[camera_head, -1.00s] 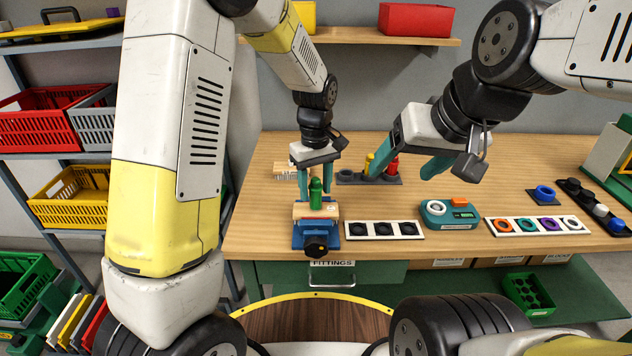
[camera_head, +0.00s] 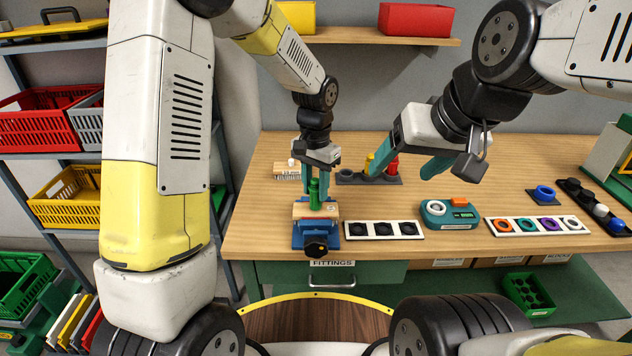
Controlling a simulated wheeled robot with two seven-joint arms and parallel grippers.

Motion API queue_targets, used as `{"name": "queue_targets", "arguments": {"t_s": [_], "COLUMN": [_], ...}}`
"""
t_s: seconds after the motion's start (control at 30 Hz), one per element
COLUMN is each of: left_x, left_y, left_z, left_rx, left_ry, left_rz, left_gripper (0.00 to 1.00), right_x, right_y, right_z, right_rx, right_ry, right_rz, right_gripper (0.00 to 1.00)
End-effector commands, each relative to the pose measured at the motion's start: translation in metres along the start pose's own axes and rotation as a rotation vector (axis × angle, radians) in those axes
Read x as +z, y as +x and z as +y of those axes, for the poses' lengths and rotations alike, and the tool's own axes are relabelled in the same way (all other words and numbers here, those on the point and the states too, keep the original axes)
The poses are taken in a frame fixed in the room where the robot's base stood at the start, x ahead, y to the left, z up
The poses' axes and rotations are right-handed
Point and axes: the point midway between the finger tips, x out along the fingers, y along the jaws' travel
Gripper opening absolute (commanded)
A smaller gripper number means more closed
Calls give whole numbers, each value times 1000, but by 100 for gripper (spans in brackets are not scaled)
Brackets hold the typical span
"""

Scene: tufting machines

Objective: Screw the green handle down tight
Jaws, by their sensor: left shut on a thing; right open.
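The green handle (camera_head: 314,196) stands upright on a light wooden block (camera_head: 303,211). The block is held in a blue vise (camera_head: 303,235) with a black knob, near the front edge of the bench. My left gripper (camera_head: 315,190) points down from above and is shut on the green handle, a finger on each side. The handle's lower end at the block is too small to make out. My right gripper (camera_head: 408,172) is open and empty, above the bench to the right, in front of a dark holder with a yellow and a red handle.
A white strip with dark round pads (camera_head: 383,230) lies right of the vise. A teal device (camera_head: 449,214) and a strip of coloured rings (camera_head: 538,225) lie further right. A wooden brush (camera_head: 287,169) lies behind the vise.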

Motion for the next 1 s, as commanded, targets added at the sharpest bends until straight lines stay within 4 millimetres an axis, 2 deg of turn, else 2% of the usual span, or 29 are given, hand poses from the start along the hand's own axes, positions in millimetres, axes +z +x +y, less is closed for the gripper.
{"name": "queue_targets", "arguments": {"t_s": [0.1,0.23,0.6,0.63,0.7,1.0], "left_x": [2,2,2,2,2,1], "left_y": [2,2,3,3,3,2], "left_z": [0,0,0,0,0,0], "left_rx": [2,2,3,3,3,1], "left_ry": [201,352,393,392,392,384], "left_rz": [-5,-5,-7,-7,-7,-3], "left_gripper": [0,0,0,35,47,47], "right_x": [0,0,0,0,0,0], "right_y": [0,0,0,0,0,0], "right_z": [0,0,0,0,0,0], "right_rx": [0,0,0,0,0,0], "right_ry": [0,0,0,0,0,0], "right_rz": [0,0,0,0,0,0], "right_gripper": [73,73,73,73,73,73]}}
